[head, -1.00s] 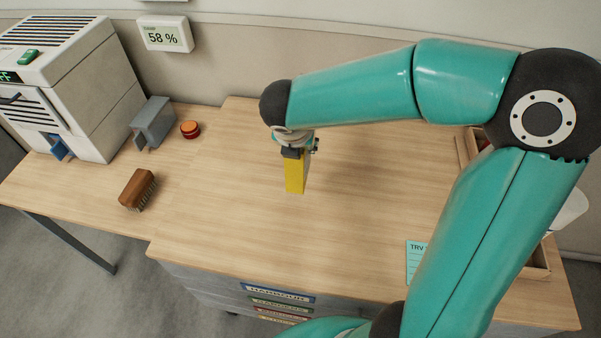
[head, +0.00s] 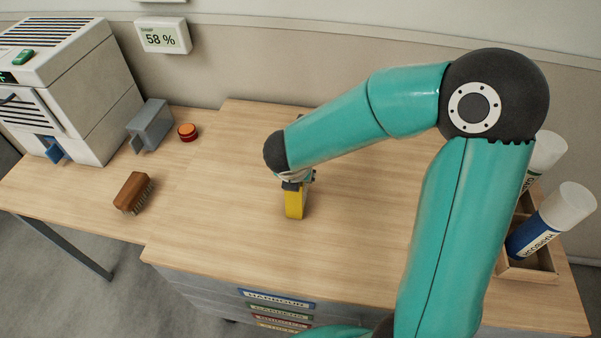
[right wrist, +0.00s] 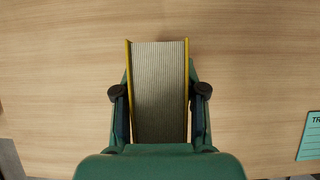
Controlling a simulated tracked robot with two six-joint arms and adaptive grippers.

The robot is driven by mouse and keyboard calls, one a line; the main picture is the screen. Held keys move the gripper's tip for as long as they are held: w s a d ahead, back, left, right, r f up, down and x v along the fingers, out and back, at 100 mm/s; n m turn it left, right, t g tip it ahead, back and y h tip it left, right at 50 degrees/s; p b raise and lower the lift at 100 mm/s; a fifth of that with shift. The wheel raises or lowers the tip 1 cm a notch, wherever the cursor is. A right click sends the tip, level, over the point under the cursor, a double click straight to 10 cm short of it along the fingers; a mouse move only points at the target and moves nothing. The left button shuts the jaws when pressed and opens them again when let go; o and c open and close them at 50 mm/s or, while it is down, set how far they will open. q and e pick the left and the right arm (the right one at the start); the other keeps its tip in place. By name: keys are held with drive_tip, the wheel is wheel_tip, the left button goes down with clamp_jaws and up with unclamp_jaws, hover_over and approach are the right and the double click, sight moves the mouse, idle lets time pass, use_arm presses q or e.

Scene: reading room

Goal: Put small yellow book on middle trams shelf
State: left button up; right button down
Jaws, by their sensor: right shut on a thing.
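The small yellow book (head: 294,204) is upright over the wooden table top, its yellow cover showing below my right gripper (head: 297,180). In the right wrist view, the book (right wrist: 159,90) stands with its page edges towards the camera and a yellow cover on each side. The fingers of my right gripper (right wrist: 159,95) are closed on both covers. I cannot tell whether the book touches the table or hangs just above it. My left gripper is not in view. No shelf marked trams shows.
A wooden rack (head: 530,268) with labelled tubes (head: 538,236) stands at the right. Drawer labels (head: 276,299) line the front.

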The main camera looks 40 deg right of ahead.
drive_tip(key=c, duration=1.1)
unclamp_jaws()
drive_tip(key=shift+f, duration=0.1)
drive_tip(key=o, duration=0.4)
drive_tip(key=shift+o, duration=0.2)
